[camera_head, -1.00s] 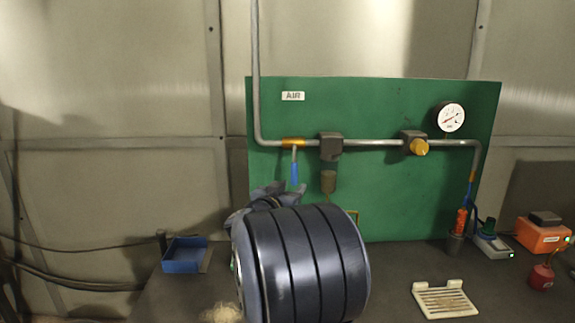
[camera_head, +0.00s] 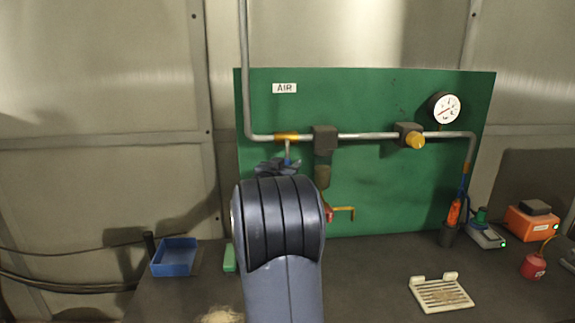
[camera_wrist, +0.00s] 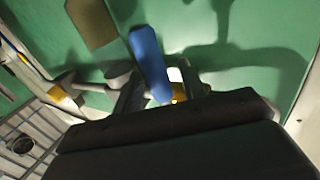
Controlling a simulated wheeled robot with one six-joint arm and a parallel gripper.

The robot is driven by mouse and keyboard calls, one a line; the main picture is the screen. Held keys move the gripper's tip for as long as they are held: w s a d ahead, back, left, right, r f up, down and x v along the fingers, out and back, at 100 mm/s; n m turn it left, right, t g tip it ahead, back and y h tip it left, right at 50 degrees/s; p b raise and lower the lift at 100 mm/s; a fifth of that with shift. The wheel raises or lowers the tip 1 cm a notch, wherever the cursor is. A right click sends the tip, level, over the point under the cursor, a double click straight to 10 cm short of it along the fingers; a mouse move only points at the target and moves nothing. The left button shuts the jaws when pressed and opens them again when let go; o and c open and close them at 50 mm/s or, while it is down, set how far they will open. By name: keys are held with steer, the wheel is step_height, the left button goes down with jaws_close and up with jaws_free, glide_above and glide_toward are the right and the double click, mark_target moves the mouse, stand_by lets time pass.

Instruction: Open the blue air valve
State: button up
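The air valve (camera_head: 287,137) is a yellow-orange fitting on the grey pipe, just below the AIR label. A short grey lever stem (camera_head: 288,149) hangs straight down from it. The blue lever handle is hidden behind my gripper (camera_head: 278,166) and arm in the head view. In the wrist view the blue handle (camera_wrist: 149,60) stands just ahead of my gripper (camera_wrist: 158,92), its near end between the two dark fingers. The fingers look apart, with a gap beside the handle; I cannot tell whether they touch it.
A pressure gauge (camera_head: 445,108) and a yellow-knobbed regulator (camera_head: 414,140) sit to the right on the green board (camera_head: 390,200). A red valve with a yellow handle (camera_head: 343,211) is low, right of my arm. A blue bin (camera_head: 175,257) and a slotted cream tray (camera_head: 441,293) stand on the bench.

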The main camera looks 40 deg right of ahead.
steer(key=shift+c, duration=0.5)
jaws_close()
steer(key=shift+s+d, duration=0.1)
steer(key=s+d+n+t+b, duration=0.1)
steer(key=n+b, duration=0.1)
steer(key=n, duration=0.1)
steer(key=s+d+r+n+t+h+b, duration=0.1)
steer(key=n+b, duration=0.1)
steer(key=n, duration=0.1)
steer(key=d+r+n+t+h+b, duration=0.1)
steer(key=n+t+b, duration=0.1)
steer(key=n, duration=0.2)
steer(key=shift+s+d, duration=0.15)
steer(key=shift+s, duration=0.25)
steer(key=shift+n, duration=0.3)
